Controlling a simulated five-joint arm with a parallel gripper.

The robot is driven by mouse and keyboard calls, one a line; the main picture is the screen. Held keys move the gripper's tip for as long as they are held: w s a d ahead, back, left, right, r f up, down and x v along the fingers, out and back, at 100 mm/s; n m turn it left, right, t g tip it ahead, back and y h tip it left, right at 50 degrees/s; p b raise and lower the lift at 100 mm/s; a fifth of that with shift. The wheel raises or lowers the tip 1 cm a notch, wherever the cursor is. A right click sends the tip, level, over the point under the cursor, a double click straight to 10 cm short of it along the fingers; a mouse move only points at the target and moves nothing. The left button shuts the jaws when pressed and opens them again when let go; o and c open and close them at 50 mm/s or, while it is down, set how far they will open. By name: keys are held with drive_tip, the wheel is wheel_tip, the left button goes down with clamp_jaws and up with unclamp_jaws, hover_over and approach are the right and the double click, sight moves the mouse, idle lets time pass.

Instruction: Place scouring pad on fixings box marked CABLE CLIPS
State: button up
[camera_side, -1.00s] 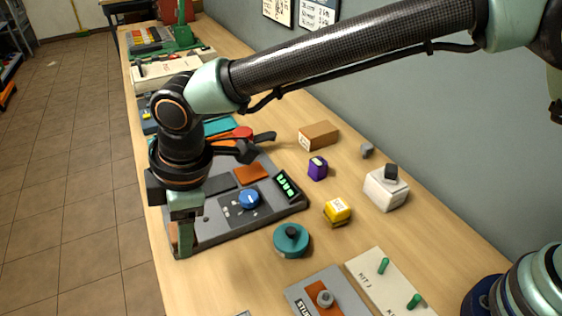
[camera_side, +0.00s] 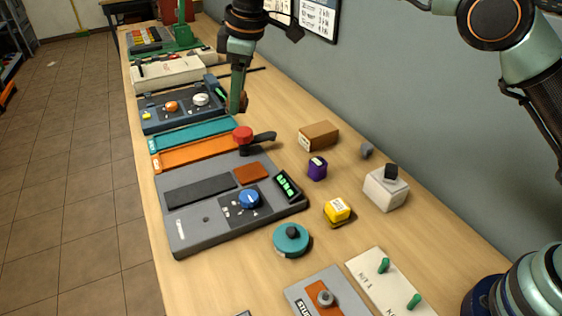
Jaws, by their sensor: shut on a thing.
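My gripper (camera_side: 236,106) points down over the far middle of the bench, near the back edge of the teal strip. No CABLE CLIPS lettering can be read. I cannot tell which is the fixings box.
A grey panel (camera_side: 190,225) with a blue knob, a red knob with a black lever (camera_side: 243,135), and a dark unit (camera_side: 183,106) lie at left. A white block (camera_side: 385,192), a teal round container (camera_side: 291,241) and a pegged board (camera_side: 385,290) stand right and front.

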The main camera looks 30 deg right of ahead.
drive_tip(key=w+d+r+m, duration=0.1)
drive_tip(key=w+d+m, duration=0.35)
drive_tip(key=d, duration=0.75)
drive_tip(key=r+m+h, duration=0.1)
hover_over(318, 128)
drive_tip(key=f, duration=1.3)
drive_tip(key=s+f, duration=0.1)
drive_tip(key=f, duration=0.5)
drive_tip(key=shift+f, duration=0.35)
drive_tip(key=o, duration=1.3)
drive_tip(key=shift+f, duration=0.15)
